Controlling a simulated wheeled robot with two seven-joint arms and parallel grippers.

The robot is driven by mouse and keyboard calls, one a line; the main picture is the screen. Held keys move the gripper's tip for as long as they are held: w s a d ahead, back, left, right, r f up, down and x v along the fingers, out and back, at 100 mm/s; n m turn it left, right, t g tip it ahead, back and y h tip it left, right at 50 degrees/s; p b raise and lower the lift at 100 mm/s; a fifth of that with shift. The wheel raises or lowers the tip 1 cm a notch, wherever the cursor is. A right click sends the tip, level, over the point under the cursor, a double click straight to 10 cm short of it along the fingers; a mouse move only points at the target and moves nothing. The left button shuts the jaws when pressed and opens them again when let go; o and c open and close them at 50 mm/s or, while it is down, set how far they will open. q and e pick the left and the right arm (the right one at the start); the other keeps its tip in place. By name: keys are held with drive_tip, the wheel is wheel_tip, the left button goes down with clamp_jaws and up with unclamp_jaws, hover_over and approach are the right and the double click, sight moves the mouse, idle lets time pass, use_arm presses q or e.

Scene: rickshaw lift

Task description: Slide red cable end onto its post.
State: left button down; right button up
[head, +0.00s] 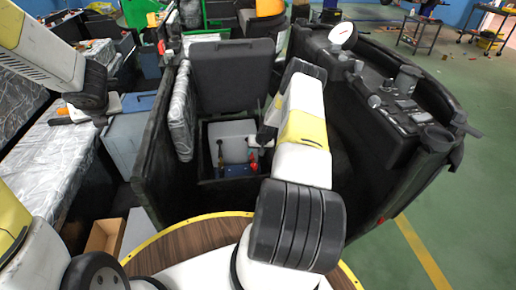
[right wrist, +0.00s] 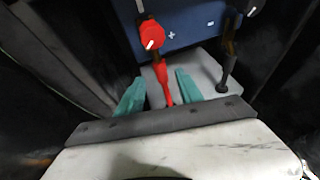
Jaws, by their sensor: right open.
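The red cable end (right wrist: 152,38) is a red cap beside the plus mark on the blue battery (right wrist: 185,28) in the right wrist view. I cannot tell whether it sits on the post. Its red cable (right wrist: 163,80) runs down between the two teal fingers of my right gripper (right wrist: 160,93), which is open and apart from the cable. In the head view the red end (head: 253,163) and battery (head: 236,171) lie low in the open compartment, with my right gripper (head: 257,151) just above. My left gripper (head: 72,117) is far left, its fingers unclear.
A black cable (right wrist: 230,60) stands by the minus mark. Dark compartment walls (head: 158,150) rise close around the battery, with a raised black lid (head: 232,72) behind. A dark dashboard (head: 395,100) is at the right.

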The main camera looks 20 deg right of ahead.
drive_tip(key=v, duration=0.6)
drive_tip(key=shift+s+r, duration=0.2)
drive_tip(key=shift+r, duration=0.15)
drive_tip(key=a+r+n, duration=0.1)
drive_tip(key=a+r, duration=0.2)
drive_tip(key=r, duration=0.7)
drive_tip(key=a+r+n, duration=0.1)
drive_tip(key=a+r, duration=0.2)
drive_tip(key=r, duration=0.7)
drive_tip(key=s+a+r, duration=0.3)
drive_tip(key=s+r, duration=0.1)
drive_tip(key=r, duration=0.4)
drive_tip(key=s+a+r, duration=0.3)
drive_tip(key=a+r, duration=0.1)
drive_tip(key=r, duration=0.4)
drive_tip(key=s+a+r+n, duration=0.1)
drive_tip(key=s+a+r, duration=0.2)
drive_tip(key=s+r, duration=0.3)
drive_tip(key=s+a+r, duration=0.3)
drive_tip(key=s+r, duration=0.1)
drive_tip(key=s, duration=0.3)
drive_tip(key=s+a+r, duration=0.1)
drive_tip(key=s+a, duration=0.1)
drive_tip(key=s, duration=0.5)
drive_tip(key=s+a+r+n+t+y, duration=0.1)
drive_tip(key=s, duration=0.7)
drive_tip(key=shift+s+a+r, duration=0.3)
drive_tip(key=shift+a+r, duration=0.05)
drive_tip(key=shift+a, duration=0.05)
